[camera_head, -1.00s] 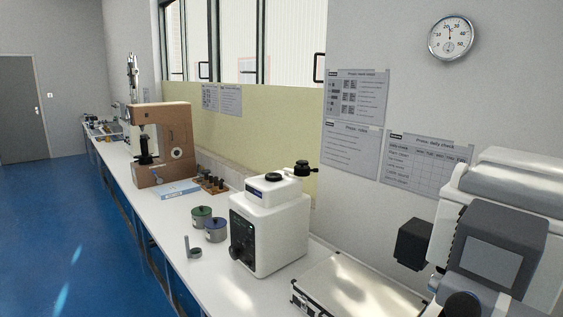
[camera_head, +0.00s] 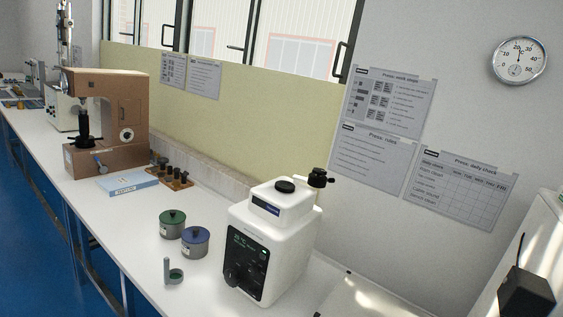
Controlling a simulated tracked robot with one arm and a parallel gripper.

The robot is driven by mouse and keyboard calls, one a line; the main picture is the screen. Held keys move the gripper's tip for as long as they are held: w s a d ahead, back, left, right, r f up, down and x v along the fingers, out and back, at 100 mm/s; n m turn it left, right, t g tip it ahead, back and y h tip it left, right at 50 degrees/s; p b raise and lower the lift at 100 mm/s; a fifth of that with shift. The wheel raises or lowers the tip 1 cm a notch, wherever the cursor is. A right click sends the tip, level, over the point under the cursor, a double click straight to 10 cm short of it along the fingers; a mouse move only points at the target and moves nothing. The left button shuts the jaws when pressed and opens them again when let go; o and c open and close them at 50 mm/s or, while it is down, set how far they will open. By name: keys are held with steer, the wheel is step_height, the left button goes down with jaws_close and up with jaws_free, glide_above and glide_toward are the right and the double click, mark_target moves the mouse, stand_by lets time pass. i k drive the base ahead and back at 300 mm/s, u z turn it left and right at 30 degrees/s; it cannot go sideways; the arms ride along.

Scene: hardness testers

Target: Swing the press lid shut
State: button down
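The press appears to be the white machine (camera_head: 265,250) in the lower middle of the head camera view, standing on the white bench. Its front has a dark panel (camera_head: 246,262) with a small green-lit display and a black knob. A round black part (camera_head: 286,186) sits on its top. A black knobbed piece (camera_head: 319,179), which looks like the lid on its side arm, sticks out at the top right rear, apart from the round black part. My gripper is not in view.
On the bench (camera_head: 130,215) stand a green-lidded pot (camera_head: 172,226), a blue-lidded pot (camera_head: 195,243) and a small grey-green holder (camera_head: 174,275) left of the press. A brown tester (camera_head: 105,125) stands further back. A black box (camera_head: 525,292) is at lower right.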

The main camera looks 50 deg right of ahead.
mark_target(318, 182)
steer(key=z, duration=0.15)
steer(key=i, duration=1.25)
steer(key=z, duration=1)
steer(key=i, duration=0.75)
steer(key=z, duration=0.45)
steer(key=k, duration=0.9)
steer(key=z, duration=0.2)
steer(key=i, duration=0.9)
steer(key=u, duration=0.1)
